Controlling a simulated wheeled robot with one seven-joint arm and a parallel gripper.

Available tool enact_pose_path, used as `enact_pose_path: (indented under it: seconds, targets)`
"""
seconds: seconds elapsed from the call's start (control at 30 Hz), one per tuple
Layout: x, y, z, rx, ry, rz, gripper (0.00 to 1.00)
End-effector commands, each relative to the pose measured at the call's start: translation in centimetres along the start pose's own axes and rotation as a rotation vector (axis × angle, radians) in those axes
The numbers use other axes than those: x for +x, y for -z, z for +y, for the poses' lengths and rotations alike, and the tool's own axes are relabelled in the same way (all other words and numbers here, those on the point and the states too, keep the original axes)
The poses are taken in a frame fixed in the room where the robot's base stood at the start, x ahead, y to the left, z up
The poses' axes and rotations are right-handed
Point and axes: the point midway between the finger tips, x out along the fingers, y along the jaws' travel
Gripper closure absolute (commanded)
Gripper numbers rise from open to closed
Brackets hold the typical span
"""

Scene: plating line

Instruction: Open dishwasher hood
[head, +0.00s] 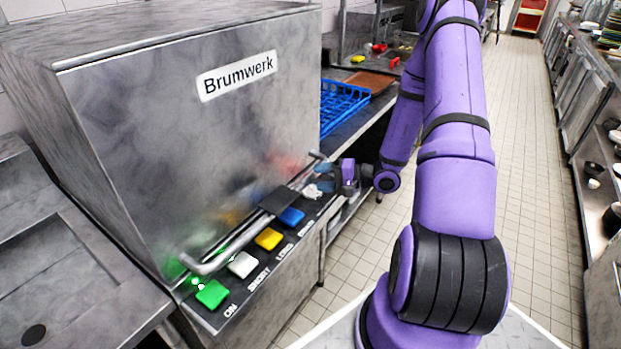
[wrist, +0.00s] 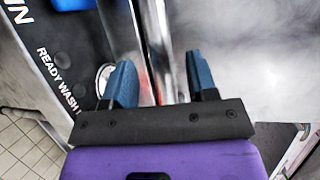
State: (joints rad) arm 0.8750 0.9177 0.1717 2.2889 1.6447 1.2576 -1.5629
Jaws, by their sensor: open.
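The dishwasher hood (head: 190,130) is a large steel box labelled Brumwerk, and it is down on its base. A steel bar handle (head: 240,232) with a dark grip section (head: 279,201) runs along its lower front edge. I cannot tell whether either finger touches the bar.
Below the handle is a control panel with green (head: 212,293), white (head: 242,264), yellow (head: 268,239) and blue (head: 291,216) buttons. A blue rack (head: 343,103) stands on the counter behind. A steel sink (head: 60,270) is at left. The tiled aisle (head: 525,130) is clear.

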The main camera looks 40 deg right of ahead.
Motion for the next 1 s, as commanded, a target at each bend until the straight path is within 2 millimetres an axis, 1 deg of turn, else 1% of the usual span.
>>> enact_pose_path:
  seconds: [0.03,0.1,0.3,0.63,0.67,0.7,0.87,0.9,1.0]
  targets:
    - [0.9,-0.1,0.0,0.0,0.0,-0.003,0.47]
    - [1.8,-0.1,0.0,0.0,0.0,-0.002,0.47]
    - [3.5,0.0,0.0,-0.001,0.0,-0.001,0.47]
    - [3.8,0.0,0.0,-0.001,0.0,0.0,0.47]
    - [3.8,0.0,0.0,-0.001,0.0,0.0,0.5]
    - [3.8,0.0,0.0,-0.001,0.0,0.0,0.59]
    - [3.8,0.0,0.0,-0.001,0.0,0.0,0.96]
    - [3.8,0.0,0.0,-0.001,0.0,0.0,1.0]
    - [3.8,0.0,0.0,-0.001,0.0,0.0,1.0]
